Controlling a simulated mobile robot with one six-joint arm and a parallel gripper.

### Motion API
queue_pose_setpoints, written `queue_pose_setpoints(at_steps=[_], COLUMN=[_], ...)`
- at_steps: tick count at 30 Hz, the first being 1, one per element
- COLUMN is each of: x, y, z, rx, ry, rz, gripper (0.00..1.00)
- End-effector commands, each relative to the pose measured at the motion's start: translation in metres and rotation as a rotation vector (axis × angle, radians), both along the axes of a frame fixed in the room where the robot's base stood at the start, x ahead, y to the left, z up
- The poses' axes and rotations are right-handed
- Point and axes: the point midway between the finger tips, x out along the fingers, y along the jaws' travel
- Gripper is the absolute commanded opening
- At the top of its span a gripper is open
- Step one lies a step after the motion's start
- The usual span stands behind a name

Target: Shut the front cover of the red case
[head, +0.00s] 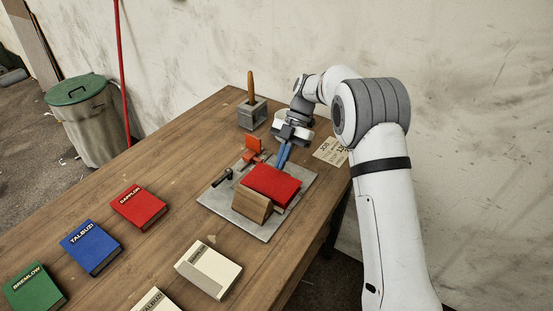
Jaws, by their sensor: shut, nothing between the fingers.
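A red case (273,184) sits on a grey baseplate (218,199), beside and partly behind a wooden block (252,203). Its broad red face slopes; I cannot tell the cover apart from the rest or how far it stands open. My gripper (282,160) points down at the case's far edge, with its blue fingers together and nothing between them. I cannot tell whether the fingertips touch the case. The case's far side is hidden.
An orange-red clamp-like part (253,147) and a black handle (222,178) stand on the plate's left side. A grey block with a wooden handle (252,112) stands behind. Red (138,206), blue (90,246) and green (34,288) cases and cream ones (208,269) lie at the front.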

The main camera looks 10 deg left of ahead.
Motion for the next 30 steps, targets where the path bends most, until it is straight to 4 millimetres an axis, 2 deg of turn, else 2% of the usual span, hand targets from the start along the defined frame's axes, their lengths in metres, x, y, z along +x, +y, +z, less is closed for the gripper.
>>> queue_pose_setpoints(at_steps=[1, 10, 30], x=[0.000, -0.003, -0.007], y=[0.001, 0.002, 0.004], z=[-0.006, -0.021, -0.030], rx=[-0.001, 0.029, 0.042], ry=[0.000, 0.082, 0.137], rz=[0.002, 0.010, 0.017], gripper=[0.00, 0.00, 0.00])
